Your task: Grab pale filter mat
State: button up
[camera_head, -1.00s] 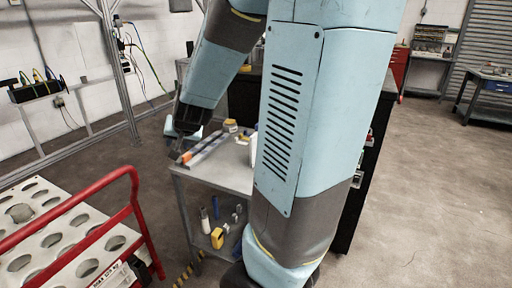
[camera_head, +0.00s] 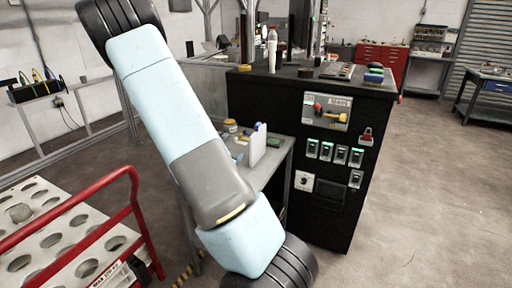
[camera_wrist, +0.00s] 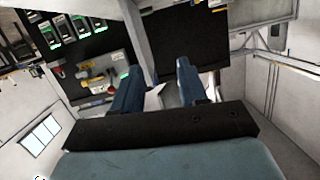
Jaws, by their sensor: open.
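I cannot make out the pale filter mat for certain in either view. A pale, flat-sided upright piece (camera_head: 258,147) stands on the small grey cart (camera_head: 268,175) in the head view; I cannot tell whether it is the mat. My gripper (camera_wrist: 158,68) shows in the wrist view with its two blue fingers apart and nothing clearly held between them. The dark cabinet panel lies beyond the fingers. A whitish patch (camera_wrist: 154,96) shows between the fingers, too small to name. My gripper is out of sight in the head view.
The black cabinet (camera_head: 318,180) with switches stands right of the cart, with bottles, a tray and small items on top. A white holed rack (camera_head: 75,232) with a red rail (camera_head: 65,222) is at lower left. The floor at right is clear.

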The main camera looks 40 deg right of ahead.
aim_at(258, 140)
jog(key=w+d+r+h, duration=0.1)
jog(key=w+d+h, duration=0.1)
jog(key=d, duration=1.3)
jog(key=shift+w+h, duration=0.4)
jog(key=shift+w, duration=0.05)
jog(key=shift+c, duration=0.3)
grip_shut()
